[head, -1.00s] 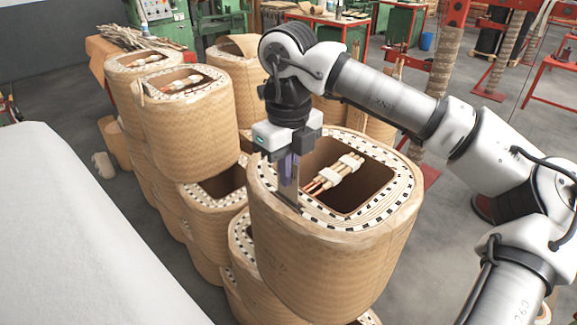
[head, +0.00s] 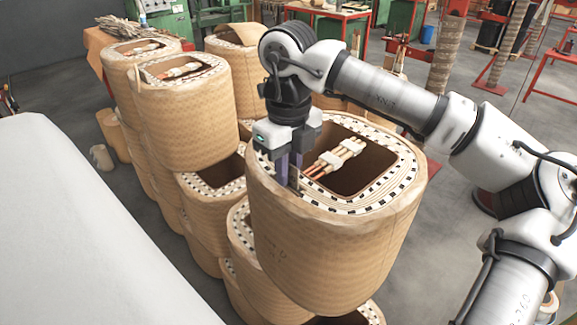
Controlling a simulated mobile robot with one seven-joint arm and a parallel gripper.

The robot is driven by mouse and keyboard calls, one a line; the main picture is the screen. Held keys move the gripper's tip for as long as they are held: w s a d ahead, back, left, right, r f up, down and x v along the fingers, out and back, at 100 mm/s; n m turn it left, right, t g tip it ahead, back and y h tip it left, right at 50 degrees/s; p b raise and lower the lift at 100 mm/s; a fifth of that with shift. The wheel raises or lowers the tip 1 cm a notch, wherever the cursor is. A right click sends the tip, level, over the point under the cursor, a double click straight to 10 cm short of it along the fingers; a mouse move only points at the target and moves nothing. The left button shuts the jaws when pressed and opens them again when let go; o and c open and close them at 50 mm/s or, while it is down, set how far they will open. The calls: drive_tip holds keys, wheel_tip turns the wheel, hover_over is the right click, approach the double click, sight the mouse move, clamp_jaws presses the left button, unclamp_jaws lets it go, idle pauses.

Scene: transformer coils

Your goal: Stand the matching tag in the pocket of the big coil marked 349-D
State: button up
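The big coil (head: 335,250) stands in front, wrapped in tan board, with a black-and-white spacer ring around its open top. Faint dark writing on its front side seems to end in D; I cannot read the rest. My gripper (head: 289,180) points down at the left of the coil's top ring. Its two fingers are apart with a gap between them, their tips down at the ring. A small pale piece shows by the fingertips; I cannot tell whether it is the tag. The pocket is hidden by the fingers and rim.
Copper leads (head: 335,158) with pale blocks lie across the coil's opening, right of my gripper. Stacked coils (head: 190,115) stand close on the left and behind. A pale grey surface (head: 80,220) fills the left front.

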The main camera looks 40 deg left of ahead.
drive_tip(key=shift+o, duration=0.9)
wheel_tip(320, 180, up, 14)
drive_tip(key=b, duration=0.1)
drive_tip(key=shift+f, duration=0.1)
